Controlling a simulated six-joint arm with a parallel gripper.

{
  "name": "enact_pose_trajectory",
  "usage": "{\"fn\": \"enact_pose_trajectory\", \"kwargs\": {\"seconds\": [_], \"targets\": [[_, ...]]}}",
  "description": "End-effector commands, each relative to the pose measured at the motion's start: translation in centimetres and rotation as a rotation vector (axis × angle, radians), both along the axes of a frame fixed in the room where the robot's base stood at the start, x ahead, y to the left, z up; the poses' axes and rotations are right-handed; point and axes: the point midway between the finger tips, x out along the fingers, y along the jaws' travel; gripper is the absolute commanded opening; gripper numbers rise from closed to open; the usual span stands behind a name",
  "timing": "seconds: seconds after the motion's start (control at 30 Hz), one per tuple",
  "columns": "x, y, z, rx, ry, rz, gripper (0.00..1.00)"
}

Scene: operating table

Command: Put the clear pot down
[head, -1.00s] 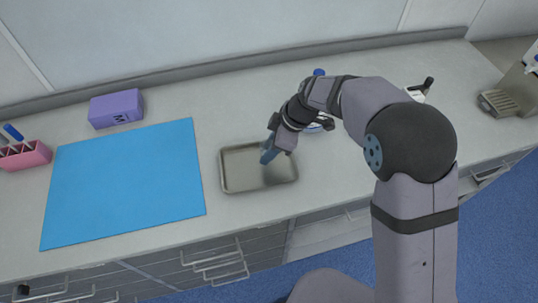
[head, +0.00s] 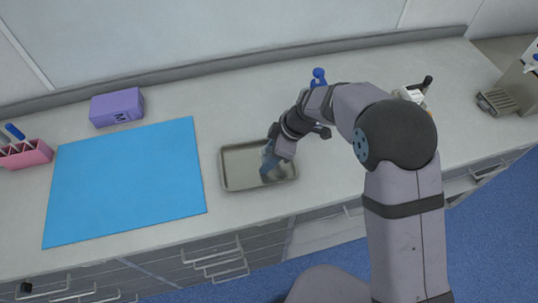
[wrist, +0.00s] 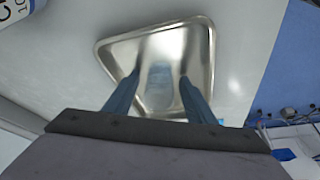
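The clear pot (wrist: 159,78) is a small, pale blue see-through shape over the metal tray, between my gripper's two fingers in the wrist view. It looks to be on the tray floor, though its base is hard to make out. The shallow metal tray (head: 235,175) lies on the counter; its rim also shows in the wrist view (wrist: 122,45). My gripper (wrist: 159,82) is low over the tray's right part. Its fingers are apart, with a narrow gap showing on each side of the pot. In the head view my gripper (head: 272,168) partly hides the pot.
A blue mat (head: 125,180) lies left of the tray, with a purple box (head: 117,107) behind it and a pink rack (head: 25,154) at far left. A blue-topped item (head: 319,76) stands behind my arm. A metal device (head: 512,92) is at far right.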

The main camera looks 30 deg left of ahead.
Motion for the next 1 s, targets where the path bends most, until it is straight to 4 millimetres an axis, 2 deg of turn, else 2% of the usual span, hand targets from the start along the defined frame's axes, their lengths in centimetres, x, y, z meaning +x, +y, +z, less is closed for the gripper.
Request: {"fn": "enact_pose_trajectory", "kwargs": {"seconds": [0.47,0.67,1.0], "targets": [[0.2,-0.2,0.8,0.002,-0.003,0.000,0.50],[0.6,-1.2,3.2,0.004,-0.005,0.000,0.50],[1.3,-3.4,8.7,0.002,-0.003,-0.002,0.50]]}}
